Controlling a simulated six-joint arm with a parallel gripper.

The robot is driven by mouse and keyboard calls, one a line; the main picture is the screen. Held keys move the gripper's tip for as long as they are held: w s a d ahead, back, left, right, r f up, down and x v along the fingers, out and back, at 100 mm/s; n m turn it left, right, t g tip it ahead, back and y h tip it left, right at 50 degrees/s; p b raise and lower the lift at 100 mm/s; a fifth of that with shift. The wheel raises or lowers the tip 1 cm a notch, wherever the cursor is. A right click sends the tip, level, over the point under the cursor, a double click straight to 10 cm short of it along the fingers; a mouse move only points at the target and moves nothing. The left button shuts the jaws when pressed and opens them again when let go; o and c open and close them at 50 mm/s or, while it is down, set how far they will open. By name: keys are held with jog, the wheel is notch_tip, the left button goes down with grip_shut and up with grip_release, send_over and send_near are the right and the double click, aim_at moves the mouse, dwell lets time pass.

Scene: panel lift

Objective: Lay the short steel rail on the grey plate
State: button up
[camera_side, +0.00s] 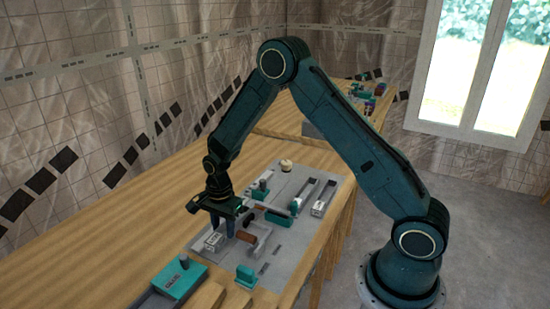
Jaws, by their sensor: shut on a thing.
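My gripper (229,230) points down over the near left part of the grey plate (287,232), which lies on the wooden bench. Its jaws are shut on a small, pale metal piece, which looks like the short steel rail (213,241), low over the plate. The fingers hide part of it, and I cannot tell whether it touches the plate. Two longer pale channels (323,198) lie at the plate's right side.
A brown-handled tool (246,237) is right beside the fingers. Teal blocks stand on the plate, one at its near edge (246,276). A teal box (180,282) is at the near left. The bench (110,245) is clear on the left.

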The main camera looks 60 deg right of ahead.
jog(key=shift+f, duration=0.15)
jog(key=o, duration=1)
jog(key=shift+o, duration=0.2)
notch_tip(320, 180, up, 12)
jog(key=shift+d+r, duration=0.15)
jog(key=shift+r, duration=0.05)
jog(key=shift+r, duration=0.1)
dwell(0.3)
